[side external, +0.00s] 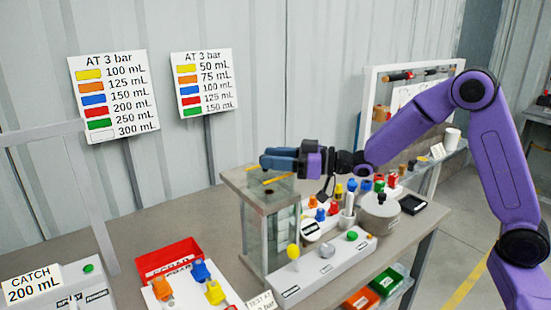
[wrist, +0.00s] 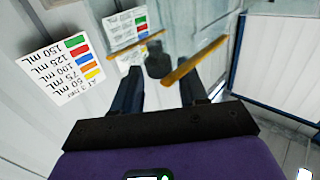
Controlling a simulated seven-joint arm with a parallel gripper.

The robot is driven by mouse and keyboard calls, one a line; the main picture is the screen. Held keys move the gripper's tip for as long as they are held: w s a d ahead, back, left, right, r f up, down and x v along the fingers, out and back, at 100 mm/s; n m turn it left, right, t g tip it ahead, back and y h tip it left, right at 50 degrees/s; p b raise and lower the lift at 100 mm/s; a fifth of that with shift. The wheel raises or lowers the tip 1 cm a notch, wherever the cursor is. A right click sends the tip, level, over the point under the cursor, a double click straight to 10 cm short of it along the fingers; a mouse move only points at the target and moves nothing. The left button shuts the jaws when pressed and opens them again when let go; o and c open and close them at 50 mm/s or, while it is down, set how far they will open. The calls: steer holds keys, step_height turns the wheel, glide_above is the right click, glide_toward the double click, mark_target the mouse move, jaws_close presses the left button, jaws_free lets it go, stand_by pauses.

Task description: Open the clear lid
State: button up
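The clear case (side external: 283,232) stands near the middle of the bench, with glass-like walls and a framed top. Its clear lid (side external: 258,184) carries two orange-yellow strips and a small dark spot or knob. In the wrist view the strips show, one at the right (wrist: 197,60), with a dark knob (wrist: 157,66) between them. My gripper (side external: 265,161) lies nearly level just above the top of the case, pointing left. In the wrist view my gripper (wrist: 161,76) has its two fingers apart, with the knob seen between their tips. I cannot tell whether they touch it.
Two AT 3 bar signs (side external: 113,96) (side external: 203,83) stand behind the bench. A red bin (side external: 168,262) and coloured plugs (side external: 201,271) lie left of the case. A round grey pot (side external: 379,217) and coloured parts crowd its right side. Bare bench (side external: 150,220) shows at left.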

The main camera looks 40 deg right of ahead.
jaws_close()
steer(key=w, duration=0.9)
steer(key=shift+w, duration=0.1)
steer(key=shift+o, duration=2.2)
jaws_free()
steer(key=v, duration=1.7)
steer(key=shift+d+r, duration=0.1)
